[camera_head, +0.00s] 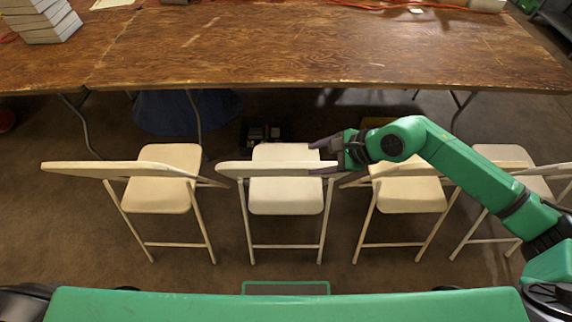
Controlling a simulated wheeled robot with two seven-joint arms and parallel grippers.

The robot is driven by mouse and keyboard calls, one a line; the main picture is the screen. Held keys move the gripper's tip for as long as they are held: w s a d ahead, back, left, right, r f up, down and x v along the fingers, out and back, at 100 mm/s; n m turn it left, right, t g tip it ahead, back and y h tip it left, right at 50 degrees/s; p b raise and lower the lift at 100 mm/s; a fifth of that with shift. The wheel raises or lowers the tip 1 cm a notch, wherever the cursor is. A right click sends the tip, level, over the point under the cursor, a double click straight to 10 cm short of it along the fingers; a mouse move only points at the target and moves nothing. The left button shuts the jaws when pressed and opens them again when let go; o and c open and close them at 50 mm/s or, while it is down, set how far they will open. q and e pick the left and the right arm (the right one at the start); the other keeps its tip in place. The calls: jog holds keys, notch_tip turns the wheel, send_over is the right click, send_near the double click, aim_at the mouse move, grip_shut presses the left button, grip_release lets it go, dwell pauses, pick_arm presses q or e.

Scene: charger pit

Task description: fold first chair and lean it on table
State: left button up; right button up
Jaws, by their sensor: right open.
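Several cream folding chairs stand unfolded in a row in front of a long brown wooden table (300,45). The leftmost chair (168,196) is angled, with its backrest toward me. The second chair (286,197) stands beside it, and a third chair (408,196) and a fourth chair (505,158) are to the right, partly behind my right arm. My right gripper (322,157) is open, with its fingers pointing left at the right end of the second chair's backrest. One finger is above the backrest and one is close to its top edge; contact is unclear. My left gripper is out of view.
White boxes (42,20) are stacked on the table's far left. An orange cable (440,8) lies along its back edge. A blue round object (185,112) and a small dark item (262,132) are under the table. Bare floor (60,220) is free at left.

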aim_at(291, 165)
jog(key=b+x, duration=0.3)
jog(key=x, duration=0.4)
jog(key=shift+f, duration=0.45)
jog(key=b+x, duration=0.6)
jog(key=shift+d+f, duration=0.1)
jog(key=shift+f, duration=0.05)
jog(key=shift+w+a+f, duration=0.1)
jog(key=shift+w+a, duration=0.05)
jog(key=shift+a, duration=0.1)
grip_shut()
